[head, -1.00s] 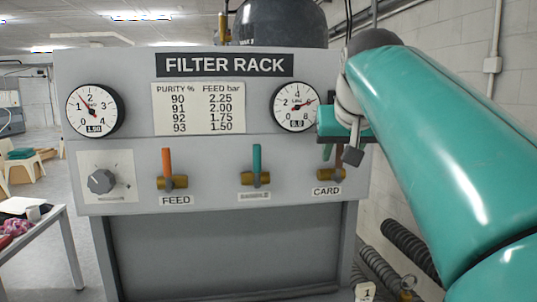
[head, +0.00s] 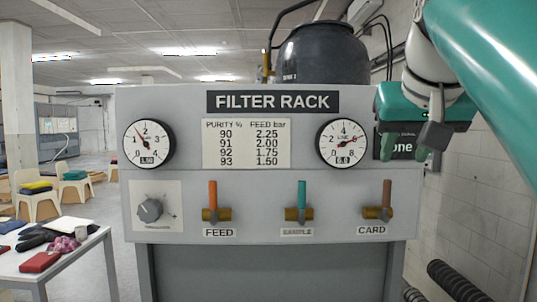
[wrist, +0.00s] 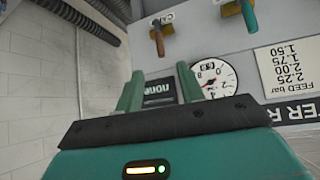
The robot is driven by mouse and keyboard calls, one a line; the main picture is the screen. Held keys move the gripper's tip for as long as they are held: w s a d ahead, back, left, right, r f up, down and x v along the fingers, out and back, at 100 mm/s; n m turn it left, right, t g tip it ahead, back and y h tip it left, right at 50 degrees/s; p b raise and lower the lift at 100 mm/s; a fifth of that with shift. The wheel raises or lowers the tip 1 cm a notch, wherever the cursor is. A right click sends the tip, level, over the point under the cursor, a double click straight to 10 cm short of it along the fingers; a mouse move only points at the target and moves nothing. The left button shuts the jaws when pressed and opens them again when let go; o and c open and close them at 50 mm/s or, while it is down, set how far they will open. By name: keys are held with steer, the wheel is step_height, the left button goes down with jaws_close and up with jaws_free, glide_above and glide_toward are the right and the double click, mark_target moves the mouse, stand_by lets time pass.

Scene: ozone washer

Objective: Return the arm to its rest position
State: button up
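My gripper (head: 405,150) is raised at the right edge of the filter rack panel (head: 270,185), right of the right gauge. In the wrist view its two green fingers (wrist: 158,92) stand apart with nothing between them. The card valve (head: 386,200) is below the gripper and clear of it; its brown handle points up. The orange feed handle (head: 213,193) and the teal sample handle (head: 301,193) also point up. My teal arm fills the upper right of the head view.
The left gauge (head: 149,144), right gauge (head: 342,142) and a knob (head: 150,210) are on the panel. A dark tank (head: 322,52) stands behind it. Corrugated hoses (head: 455,282) lie low at right. A table (head: 75,248) with items and several chairs are at left.

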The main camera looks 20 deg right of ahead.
steer(key=w+a+f+n+y, duration=0.15)
steer(key=a+f, duration=0.35)
steer(key=f, duration=0.5)
steer(key=w+a+f+n+y, duration=0.15)
steer(key=a+f, duration=0.25)
steer(key=f, duration=0.6)
steer(key=s+a+f, duration=0.2)
steer(key=f, duration=0.5)
steer(key=s+a+f+n+g+y, duration=0.1)
steer(key=s+a+f, duration=0.1)
steer(key=f, duration=0.5)
steer(key=s+a+f+n+g, duration=0.1)
steer(key=a+f, duration=0.3)
steer(key=f, duration=0.4)
steer(key=shift+s+a, duration=0.2)
steer(key=shift+s, duration=0.55)
